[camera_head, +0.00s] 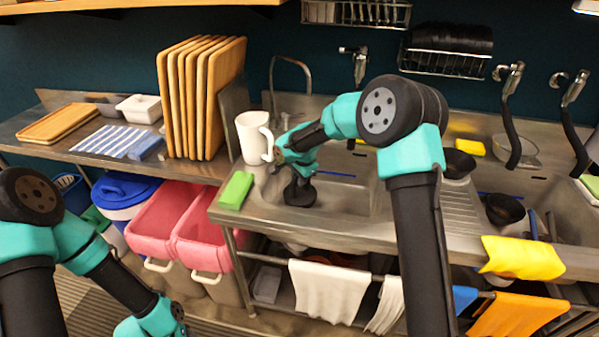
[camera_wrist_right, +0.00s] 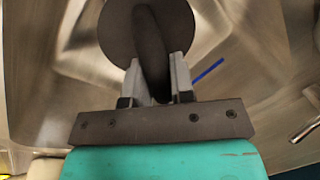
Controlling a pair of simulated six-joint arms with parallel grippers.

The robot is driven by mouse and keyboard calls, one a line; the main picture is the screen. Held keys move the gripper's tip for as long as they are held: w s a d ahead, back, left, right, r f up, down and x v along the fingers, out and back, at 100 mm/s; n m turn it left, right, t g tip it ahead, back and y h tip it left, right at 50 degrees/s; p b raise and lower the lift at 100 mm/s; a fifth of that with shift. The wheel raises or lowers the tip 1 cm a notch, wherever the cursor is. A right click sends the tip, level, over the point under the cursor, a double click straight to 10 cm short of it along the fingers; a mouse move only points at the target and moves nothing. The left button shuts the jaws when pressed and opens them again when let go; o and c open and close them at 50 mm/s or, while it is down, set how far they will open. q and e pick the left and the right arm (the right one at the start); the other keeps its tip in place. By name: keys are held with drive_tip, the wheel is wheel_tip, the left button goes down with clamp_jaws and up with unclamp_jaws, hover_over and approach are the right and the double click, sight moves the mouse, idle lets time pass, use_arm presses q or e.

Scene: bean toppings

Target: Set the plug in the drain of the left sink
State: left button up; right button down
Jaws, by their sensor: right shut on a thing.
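My right gripper (camera_head: 299,180) is shut on the black plug (camera_head: 299,194) over the left part of the left sink (camera_head: 345,196). In the right wrist view, the fingers (camera_wrist_right: 157,78) pinch the upright grip of the plug, and its round dark disc (camera_wrist_right: 118,32) shows beyond them. The disc is inside the sink, low over the basin; I cannot tell whether it touches the floor. The drain does not show in either view and may be hidden under the plug. My left arm is at the lower left of the head view, its fingers out of frame.
A white pitcher (camera_head: 251,137) stands at the sink's back left, close to my right wrist. A green sponge (camera_head: 236,190) lies on the front left rim. A thin blue item (camera_wrist_right: 208,71) lies in the basin. The faucet (camera_head: 291,62) rises behind. Pink bins (camera_head: 165,222) stand left.

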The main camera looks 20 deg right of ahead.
drive_tip(key=shift+f, duration=6.3)
drive_tip(key=shift+f, duration=0.4)
drive_tip(key=c, duration=0.9)
unclamp_jaws()
drive_tip(key=shift+r, duration=0.1)
drive_tip(key=s+d+r, duration=0.1)
drive_tip(key=s+r, duration=0.2)
drive_tip(key=r, duration=1.4)
drive_tip(key=shift+d, duration=0.2)
